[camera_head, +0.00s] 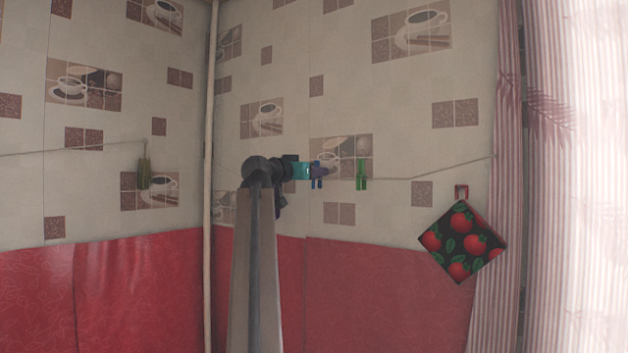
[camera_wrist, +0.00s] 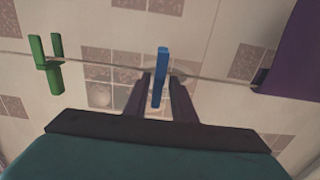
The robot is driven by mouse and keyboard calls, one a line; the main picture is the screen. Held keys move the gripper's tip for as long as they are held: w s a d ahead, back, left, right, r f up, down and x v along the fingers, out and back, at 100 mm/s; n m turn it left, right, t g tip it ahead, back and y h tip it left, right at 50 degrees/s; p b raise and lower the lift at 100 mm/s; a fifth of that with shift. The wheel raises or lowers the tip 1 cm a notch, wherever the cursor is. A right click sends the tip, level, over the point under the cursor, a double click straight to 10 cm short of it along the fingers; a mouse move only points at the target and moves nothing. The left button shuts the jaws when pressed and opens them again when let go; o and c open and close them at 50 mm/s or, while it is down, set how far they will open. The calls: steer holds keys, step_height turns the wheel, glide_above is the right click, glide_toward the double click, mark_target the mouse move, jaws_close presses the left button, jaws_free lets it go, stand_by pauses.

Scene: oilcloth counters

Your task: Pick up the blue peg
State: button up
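The blue peg (camera_wrist: 161,74) is on a thin cord along the tiled-pattern wall. It also shows small in the head view (camera_head: 318,183), partly hidden by my gripper. In the wrist view my gripper (camera_wrist: 161,84) has its two dark fingers on either side of the peg, with narrow gaps seeming to show between fingers and peg. In the head view my gripper (camera_head: 319,168) reaches the peg from the left, at cord height.
A green peg (camera_head: 361,174) is on the cord close to the right of the blue one; it is at left in the wrist view (camera_wrist: 46,64). A purple item (camera_wrist: 295,65) hangs opposite. An olive peg (camera_head: 144,171) and a tomato-patterned potholder (camera_head: 461,242) hang farther off.

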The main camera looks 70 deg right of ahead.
jaws_close()
steer(key=shift+r, duration=0.1)
steer(key=shift+r+b, duration=0.65)
steer(key=shift+r, duration=0.4)
step_height(320, 180, up, 5)
steer(key=shift+r+b, duration=0.1)
steer(key=shift+b, duration=0.25)
steer(key=shift+s+a+r+p, duration=0.15)
steer(key=shift+a+r+p, duration=0.1)
steer(key=shift+r+p, duration=0.8)
steer(key=shift+p, duration=0.2)
steer(key=shift+d, duration=0.1)
